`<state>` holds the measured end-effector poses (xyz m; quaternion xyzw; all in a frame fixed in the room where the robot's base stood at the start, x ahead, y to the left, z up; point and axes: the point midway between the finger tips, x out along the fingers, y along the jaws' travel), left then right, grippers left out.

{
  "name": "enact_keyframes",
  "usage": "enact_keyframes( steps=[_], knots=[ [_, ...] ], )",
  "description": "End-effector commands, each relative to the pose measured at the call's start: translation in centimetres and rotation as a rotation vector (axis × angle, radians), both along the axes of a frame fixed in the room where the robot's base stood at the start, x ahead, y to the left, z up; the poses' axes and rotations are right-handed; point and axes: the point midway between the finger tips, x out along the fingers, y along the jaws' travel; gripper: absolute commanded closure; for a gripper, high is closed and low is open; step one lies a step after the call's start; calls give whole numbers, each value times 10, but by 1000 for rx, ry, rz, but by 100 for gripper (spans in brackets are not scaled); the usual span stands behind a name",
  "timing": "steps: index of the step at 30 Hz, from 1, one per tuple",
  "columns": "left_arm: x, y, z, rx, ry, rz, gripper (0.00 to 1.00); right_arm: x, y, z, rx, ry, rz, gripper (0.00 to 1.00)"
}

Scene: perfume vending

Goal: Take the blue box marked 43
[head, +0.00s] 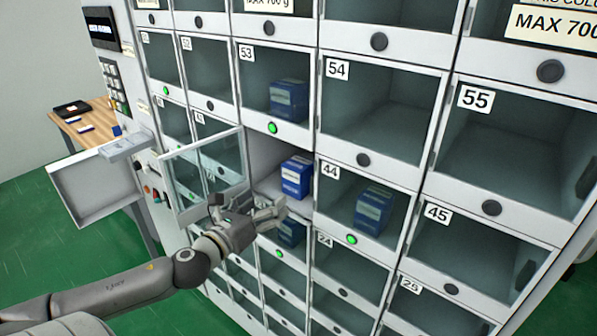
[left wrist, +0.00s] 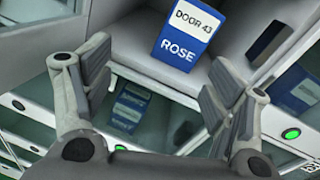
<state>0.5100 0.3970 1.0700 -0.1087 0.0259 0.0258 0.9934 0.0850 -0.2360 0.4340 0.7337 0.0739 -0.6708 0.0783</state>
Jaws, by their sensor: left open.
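The blue box marked 43 (head: 297,177) stands in the compartment left of 44, whose glass door (head: 208,172) is swung open to the left. In the left wrist view the box (left wrist: 190,38) shows a white label reading "DOOR 43" and the word "ROSE" on blue. My left gripper (head: 247,203) is in front of the open compartment, just below and left of the box. In the left wrist view its two fingers (left wrist: 152,90) are apart with nothing between them, and the box is beyond the fingertips. My right gripper is not in view.
Closed compartments surround it: 53 (head: 274,88) above, 44 (head: 366,205) to the right and one below (head: 288,232) hold blue boxes. Compartments 54 and 55 look empty. An open panel (head: 95,185) sticks out at left, by a wooden table (head: 88,124). The green floor is clear at left.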

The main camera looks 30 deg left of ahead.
Motion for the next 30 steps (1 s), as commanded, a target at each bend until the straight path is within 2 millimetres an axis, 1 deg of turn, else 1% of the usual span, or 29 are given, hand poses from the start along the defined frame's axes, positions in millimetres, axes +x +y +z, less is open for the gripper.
enact_keyframes(
  steps=[1,3,6,10,16,21,25,30],
  knots=[
    [2,-9,16,82,-20,-42,21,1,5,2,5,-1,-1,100],
    [3,-19,29,162,-42,-81,21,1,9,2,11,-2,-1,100],
    [6,-25,38,216,-59,-106,21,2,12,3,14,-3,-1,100],
    [15,-26,39,222,-63,-108,21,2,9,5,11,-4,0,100],
    [34,-26,40,221,-63,-107,21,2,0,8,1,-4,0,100],
    [49,-25,39,217,-61,-103,21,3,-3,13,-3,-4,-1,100],
    [57,-26,39,217,-60,-105,21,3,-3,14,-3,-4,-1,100],
    [61,-27,38,217,-59,-106,21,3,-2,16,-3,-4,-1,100]
  ],
)
